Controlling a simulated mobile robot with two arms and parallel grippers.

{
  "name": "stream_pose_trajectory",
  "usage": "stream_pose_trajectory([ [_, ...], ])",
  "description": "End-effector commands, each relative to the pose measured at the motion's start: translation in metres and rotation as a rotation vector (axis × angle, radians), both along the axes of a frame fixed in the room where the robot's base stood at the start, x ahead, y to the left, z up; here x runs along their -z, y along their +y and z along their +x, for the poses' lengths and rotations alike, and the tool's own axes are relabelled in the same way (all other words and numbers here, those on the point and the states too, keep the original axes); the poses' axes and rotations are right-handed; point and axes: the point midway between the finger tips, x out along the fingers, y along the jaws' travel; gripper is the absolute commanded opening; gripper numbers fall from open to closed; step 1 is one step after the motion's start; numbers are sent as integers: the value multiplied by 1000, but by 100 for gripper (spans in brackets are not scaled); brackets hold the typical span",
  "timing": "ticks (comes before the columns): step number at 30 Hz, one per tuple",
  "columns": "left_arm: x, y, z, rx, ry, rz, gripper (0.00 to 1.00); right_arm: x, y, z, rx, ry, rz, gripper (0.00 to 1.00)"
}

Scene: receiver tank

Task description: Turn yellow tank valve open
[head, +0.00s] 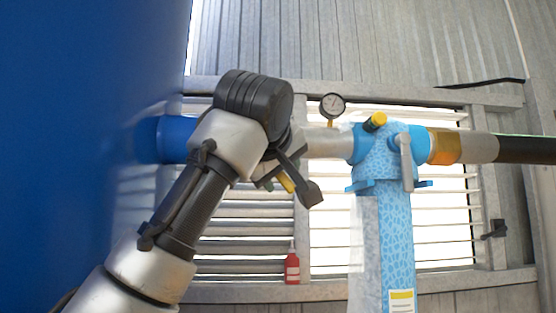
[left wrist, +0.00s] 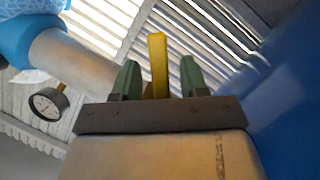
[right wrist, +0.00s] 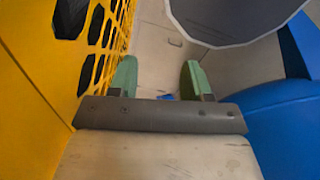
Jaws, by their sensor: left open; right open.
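The yellow valve handle (left wrist: 158,65) stands upright between the two green fingers of my left gripper (left wrist: 160,82) in the left wrist view. Gaps show on both sides of it, so the open fingers look apart from it. In the head view, the handle (head: 286,184) shows just below the pipe, partly hidden by my left gripper (head: 276,185) and wrist. The blue tank (head: 80,130) fills the left side, with the pipe leaving it. My right gripper (right wrist: 158,80) is open and empty in the right wrist view.
A round gauge (head: 332,106) sits on the grey pipe (head: 328,142), right of my left wrist. Further right is a blue patterned unit (head: 385,150) with a grey lever (head: 406,160). A yellow mesh panel (right wrist: 35,90) is close on the left of my right gripper.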

Motion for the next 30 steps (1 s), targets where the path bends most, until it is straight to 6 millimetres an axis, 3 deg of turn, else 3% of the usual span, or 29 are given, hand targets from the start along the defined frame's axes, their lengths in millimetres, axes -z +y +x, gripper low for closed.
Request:
stream_pose_trajectory([
  [6, 1, 0, 0, 0, 0, 0, 42, 0, 0, 0, 0, 0, 0, 48],
  [15, 0, 0, 0, 0, 0, 0, 0, 0, 0, 0, 0, 0, 0, 48],
  [22, -1, -2, 0, 1, 0, -17, 0, 0, 0, 0, 0, 0, 0, 48],
  [30, -13, -14, 0, 2, 0, -237, 0, 0, 1, 0, 0, 0, 1, 48],
])
